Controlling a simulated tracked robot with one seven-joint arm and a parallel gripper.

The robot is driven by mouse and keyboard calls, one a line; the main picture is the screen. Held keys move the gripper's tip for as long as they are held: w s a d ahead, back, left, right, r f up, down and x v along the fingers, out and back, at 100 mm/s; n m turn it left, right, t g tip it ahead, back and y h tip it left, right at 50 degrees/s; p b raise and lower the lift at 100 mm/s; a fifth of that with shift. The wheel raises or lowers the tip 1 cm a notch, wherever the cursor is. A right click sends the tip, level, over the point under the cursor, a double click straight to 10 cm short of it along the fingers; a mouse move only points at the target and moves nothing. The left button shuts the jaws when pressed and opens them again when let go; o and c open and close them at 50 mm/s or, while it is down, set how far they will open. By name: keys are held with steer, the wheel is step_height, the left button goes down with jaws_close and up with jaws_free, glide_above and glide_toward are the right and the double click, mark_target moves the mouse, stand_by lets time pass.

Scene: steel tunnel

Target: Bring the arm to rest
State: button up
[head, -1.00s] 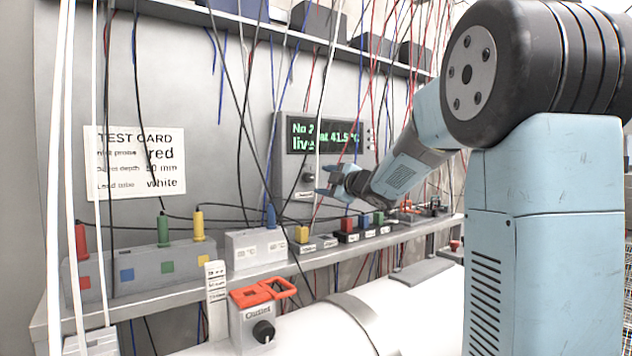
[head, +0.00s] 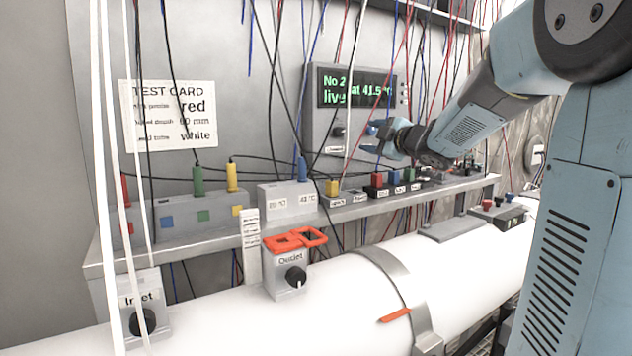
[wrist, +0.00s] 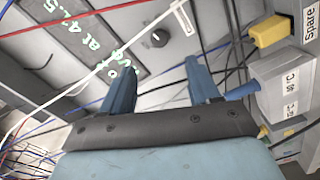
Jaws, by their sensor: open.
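My arm reaches in from the right in the head view, its blue-grey links slanting down to the left. My gripper (head: 378,138) hangs in front of the lower right of the grey display unit (head: 352,112), above the shelf. In the wrist view the two blue fingers of my gripper (wrist: 160,88) stand apart with nothing between them. Thin cables pass close to the fingers; whether any touches them I cannot tell. The display reads "No 2 at 41.5" and "live", with part of its text covered by cables.
A shelf (head: 250,224) carries coloured plugs and grey blocks (head: 288,197) below my gripper. Many cables hang in front of the wall. A test card (head: 170,114) is at left. A white pipe (head: 345,295) with an Outlet valve box (head: 290,277) and Inlet box (head: 140,310) runs below.

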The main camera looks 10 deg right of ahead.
steer(key=s+d+f+m+g+h, duration=0.1)
steer(key=s+d+f+m+h, duration=0.1)
steer(key=s+m+h, duration=0.4)
steer(key=s+d+f+m+g+h, duration=0.1)
steer(key=s+f+m+g+h, duration=0.15)
steer(key=s+m, duration=0.45)
steer(key=s+a+f+m+g, duration=0.1)
steer(key=s+a+f+g, duration=0.1)
steer(key=s+f, duration=0.2)
steer(key=s+a+f+m+g+y, duration=0.1)
steer(key=s+f, duration=0.4)
steer(key=s, duration=0.6)
steer(key=s+a+f+m+g, duration=0.2)
steer(key=s+a+f+g, duration=0.2)
steer(key=s, duration=0.4)
steer(key=shift+f+m+y, duration=0.3)
steer(key=shift+f+y, duration=0.05)
